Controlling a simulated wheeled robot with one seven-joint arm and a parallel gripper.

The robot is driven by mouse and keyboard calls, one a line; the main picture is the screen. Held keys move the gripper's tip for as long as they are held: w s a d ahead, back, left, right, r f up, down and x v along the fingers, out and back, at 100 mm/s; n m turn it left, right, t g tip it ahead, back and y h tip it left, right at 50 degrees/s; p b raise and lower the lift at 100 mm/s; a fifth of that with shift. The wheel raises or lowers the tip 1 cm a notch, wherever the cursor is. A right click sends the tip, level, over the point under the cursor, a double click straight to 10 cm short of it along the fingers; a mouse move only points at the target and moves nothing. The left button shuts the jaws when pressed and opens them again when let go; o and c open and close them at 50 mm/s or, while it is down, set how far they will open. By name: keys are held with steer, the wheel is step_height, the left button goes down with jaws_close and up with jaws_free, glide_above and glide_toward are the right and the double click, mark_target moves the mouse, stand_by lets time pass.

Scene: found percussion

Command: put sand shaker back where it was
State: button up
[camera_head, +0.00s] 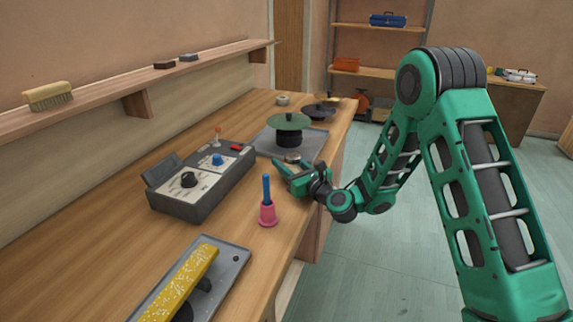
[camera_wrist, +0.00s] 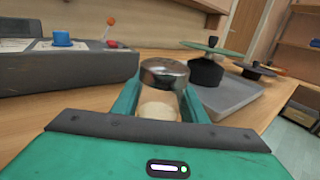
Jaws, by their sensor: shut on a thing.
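The sand shaker (camera_wrist: 163,73) has a shiny metal cap and a clear body with pale sand low in it. It stands upright between the two green fingers of my gripper (camera_wrist: 160,95) in the wrist view, and the fingers are shut on it. In the head view my gripper (camera_head: 291,170) is over the right edge of the workbench, and the shaker's cap (camera_head: 292,157) shows just beyond the fingers. The shaker's bottom is hidden, so I cannot tell whether it touches the bench.
A grey control box (camera_head: 203,182) lies left of my gripper. A pink bell-shaped thing with a blue handle (camera_head: 267,208) stands nearer. Behind is a grey tray (camera_head: 262,139) with a green disc (camera_head: 288,121) on a black stand. A yellow bar (camera_head: 182,283) lies at the front.

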steer(key=shift+f, duration=0.1)
steer(key=o, duration=1.2)
